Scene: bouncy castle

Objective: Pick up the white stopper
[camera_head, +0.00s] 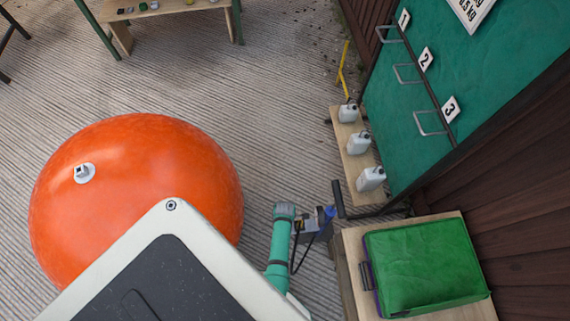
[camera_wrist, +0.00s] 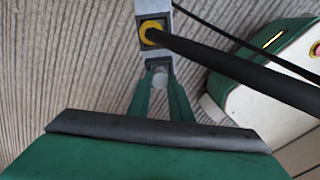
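A small pale stopper (camera_head: 85,173), white to light grey, sits on the upper left of a big orange ball (camera_head: 140,190) in the head view. My gripper (camera_head: 328,216) is to the right of the ball, at the end of my teal arm, well apart from the stopper. It is small and partly dark there, so I cannot make out its fingers or opening. The wrist view does not show the stopper or the ball.
A wooden bench (camera_head: 352,150) with white jugs (camera_head: 371,179) stands before a green panel (camera_head: 460,90) with numbered hooks. A green case (camera_head: 425,262) lies on a wooden table (camera_head: 355,250) close right of my gripper.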

